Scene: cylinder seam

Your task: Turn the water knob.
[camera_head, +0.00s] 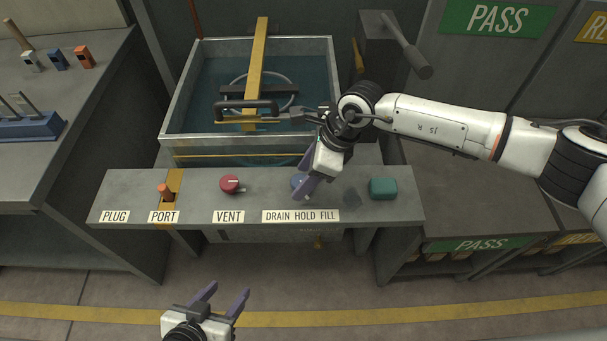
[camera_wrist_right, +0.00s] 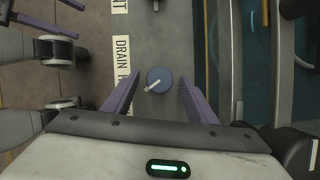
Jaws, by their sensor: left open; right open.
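The water knob (camera_head: 297,181) is blue and sits on the grey panel behind the DRAIN HOLD FILL label (camera_head: 300,216); my right gripper partly hides it in the head view. In the right wrist view the whole knob (camera_wrist_right: 160,79) shows, with a white pointer aimed to the lower left, toward the label (camera_wrist_right: 122,62). My right gripper (camera_head: 305,174) is open and tilted over the knob, its purple fingers on either side of it in the wrist view. I cannot tell whether they touch it. My left gripper (camera_head: 227,291) is open and empty in front of the panel.
A red VENT knob (camera_head: 230,184) and an orange port peg (camera_head: 166,192) stand left on the panel, a green button (camera_head: 383,188) right. Behind is a water tank (camera_head: 182,112) with a yellow bar (camera_head: 256,62) and black handle (camera_head: 246,105). Floor in front is clear.

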